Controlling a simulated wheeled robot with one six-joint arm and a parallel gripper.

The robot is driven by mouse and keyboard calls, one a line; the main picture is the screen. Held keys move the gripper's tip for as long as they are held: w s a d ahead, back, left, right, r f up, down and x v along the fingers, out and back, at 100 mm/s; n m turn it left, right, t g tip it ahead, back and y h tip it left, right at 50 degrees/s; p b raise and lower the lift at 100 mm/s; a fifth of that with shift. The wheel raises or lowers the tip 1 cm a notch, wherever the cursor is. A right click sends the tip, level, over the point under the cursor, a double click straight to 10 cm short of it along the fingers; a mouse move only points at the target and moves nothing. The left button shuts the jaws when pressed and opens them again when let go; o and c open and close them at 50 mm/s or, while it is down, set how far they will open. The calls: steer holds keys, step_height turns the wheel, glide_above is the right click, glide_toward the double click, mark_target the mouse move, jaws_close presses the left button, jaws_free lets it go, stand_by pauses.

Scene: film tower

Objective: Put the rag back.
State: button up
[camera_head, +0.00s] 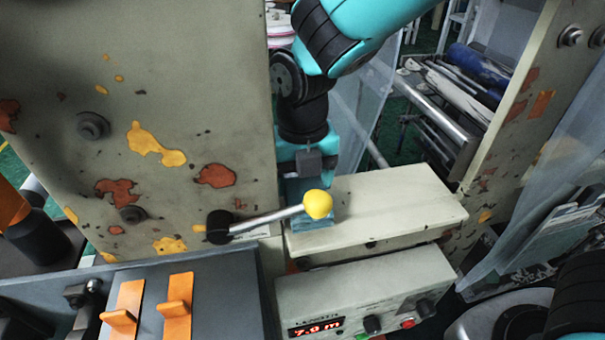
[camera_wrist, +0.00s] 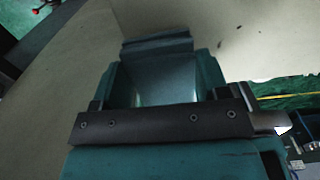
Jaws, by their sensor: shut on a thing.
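My gripper (camera_head: 306,190) points down in the middle of the head view, in front of the large paint-chipped panel and at the left end of a long cream box. It is shut on a blue-grey piece that looks like the rag (camera_head: 322,227). The yellow knob of a lever hides part of this piece. In the wrist view my gripper (camera_wrist: 165,85) shows its teal fingers, with a blue-grey surface of the rag (camera_wrist: 160,82) between them. I cannot tell whether the rag touches the cream box.
The lever with the yellow knob (camera_head: 318,204) sticks out close in front of my gripper. The cream box (camera_head: 400,205) lies to the right, above a control box (camera_head: 370,285) with a red display. Orange switches (camera_head: 178,305) stand at lower left. A clear plastic sheet (camera_head: 555,185) hangs at right.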

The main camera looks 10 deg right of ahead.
steer(key=shift+f, duration=0.6)
steer(key=shift+f+b, duration=0.3)
steer(key=shift+b, duration=0.15)
steer(key=o, duration=1.1)
steer(key=shift+c, duration=0.2)
steer(key=shift+r, duration=0.15)
step_height(320, 180, up, 17)
steer(key=b, duration=0.4)
